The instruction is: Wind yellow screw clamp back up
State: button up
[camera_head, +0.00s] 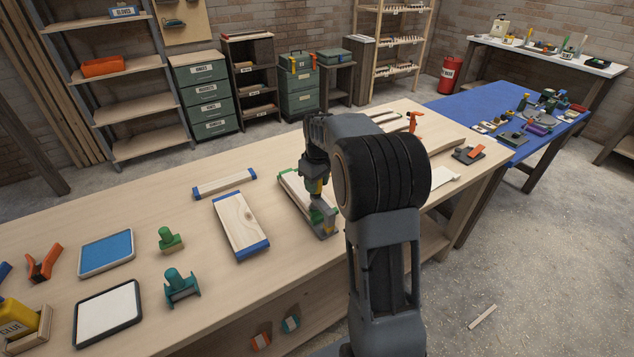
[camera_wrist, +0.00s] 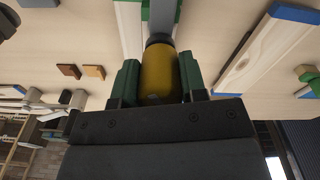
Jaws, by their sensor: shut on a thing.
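The screw clamp's yellow handle (camera_wrist: 158,76) fills the gap between the two green fingers of my gripper (camera_wrist: 157,68) in the wrist view. Both fingers press on its sides, so my gripper is shut on the handle. In the head view the handle (camera_head: 315,187) is a small yellow patch under my gripper (camera_head: 316,180). The grey clamp body (camera_head: 326,222) stands below it at the bench's front edge, by a pale board with green ends (camera_head: 291,187). My arm hides part of the clamp and board. The screw's height cannot be told.
The wooden workbench (camera_head: 140,225) carries a blue-ended board (camera_head: 240,227) left of the clamp. Green (camera_head: 170,240) and teal (camera_head: 182,286) tools stand farther left. An orange-handled clamp (camera_head: 413,121) is at the bench's far end. A blue table (camera_head: 480,105) stands beyond.

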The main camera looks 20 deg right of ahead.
dwell(0.3)
jog(key=o, duration=0.9)
jog(key=shift+o, duration=0.2)
jog(key=shift+r, duration=0.1)
notch_tip(320, 180, up, 14)
jog(key=s, duration=0.1)
